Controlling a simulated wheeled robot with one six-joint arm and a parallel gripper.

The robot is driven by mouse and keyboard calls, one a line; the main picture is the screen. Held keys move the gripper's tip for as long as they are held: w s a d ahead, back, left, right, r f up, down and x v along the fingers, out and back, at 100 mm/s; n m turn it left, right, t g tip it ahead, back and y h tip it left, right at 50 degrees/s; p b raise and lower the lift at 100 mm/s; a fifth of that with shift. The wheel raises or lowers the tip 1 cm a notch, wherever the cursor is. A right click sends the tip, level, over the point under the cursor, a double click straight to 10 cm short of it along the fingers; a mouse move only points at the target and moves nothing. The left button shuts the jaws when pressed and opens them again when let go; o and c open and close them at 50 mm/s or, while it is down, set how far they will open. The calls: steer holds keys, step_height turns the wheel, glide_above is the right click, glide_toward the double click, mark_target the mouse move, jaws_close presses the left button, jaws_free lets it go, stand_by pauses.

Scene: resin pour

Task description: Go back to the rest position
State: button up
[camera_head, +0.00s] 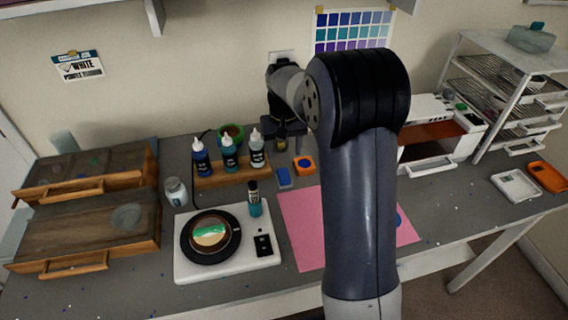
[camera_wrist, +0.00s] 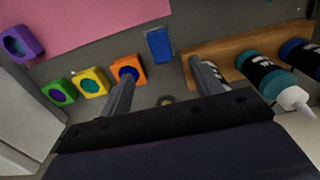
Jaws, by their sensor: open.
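My gripper (camera_wrist: 164,84) is open, its two fingers apart in the wrist view, with nothing held between them. In the head view my gripper (camera_head: 282,130) is at the back of the table, near the wall, partly hidden by my arm. Behind the fingers in the wrist view lie an orange block (camera_wrist: 139,64) and a blue block (camera_wrist: 158,45). The wooden bottle rack (camera_wrist: 222,44) is close beside one finger, with a teal bottle (camera_wrist: 262,72) and a blue bottle (camera_wrist: 302,54) in view.
A small teal bottle (camera_head: 254,203) stands on the scale. Wooden drawers (camera_head: 85,235) are at left, a pink mat (camera_head: 300,225) in the middle, a white oven (camera_head: 430,160) and shelf rack (camera_head: 495,95) at right.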

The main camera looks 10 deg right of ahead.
mark_target(284, 174)
steer(key=shift+r, duration=0.95)
steer(key=shift+f, duration=0.1)
step_height(284, 174, down, 12)
steer(key=shift+f+p, duration=0.25)
steer(key=shift+p, duration=0.25)
step_height(284, 174, up, 3)
steer(key=shift+f, duration=0.15)
steer(key=shift+r, duration=0.65)
steer(key=shift+f, duration=0.1)
